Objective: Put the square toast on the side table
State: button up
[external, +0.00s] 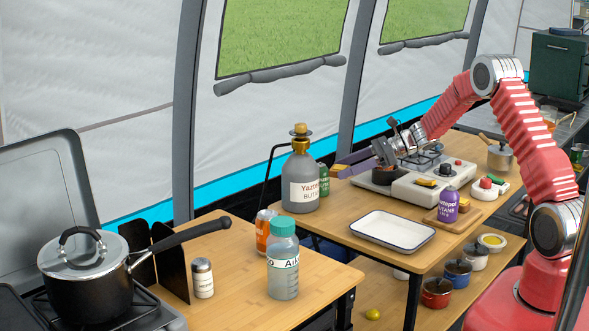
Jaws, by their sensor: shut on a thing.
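My gripper (384,152) is over the left end of the cream camp stove, at a dark round pan-like shape (387,175). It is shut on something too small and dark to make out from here. I cannot pick out the square toast with certainty. A small orange-brown piece (464,205) lies on a wooden board (432,217) beside a purple butane can, and I cannot tell if it is toast. Two wooden tables show, a middle one (345,216) and a left one (225,250). I cannot tell which is the side table.
The camp stove (404,188) and an empty white tray (392,231) are on the middle table. A tall grey gas bottle (301,180) stands at its left. The left table holds a clear bottle (283,262) and a shaker (203,278). A black pot (87,280) is far left.

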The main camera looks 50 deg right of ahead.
send_over(346, 206)
jog(key=shift+w+f, duration=0.2)
jog(key=shift+f, duration=2.9)
jog(key=shift+f, duration=1.85)
jog(key=shift+f, duration=0.1)
jog(key=o, duration=1)
jog(key=shift+o, duration=0.2)
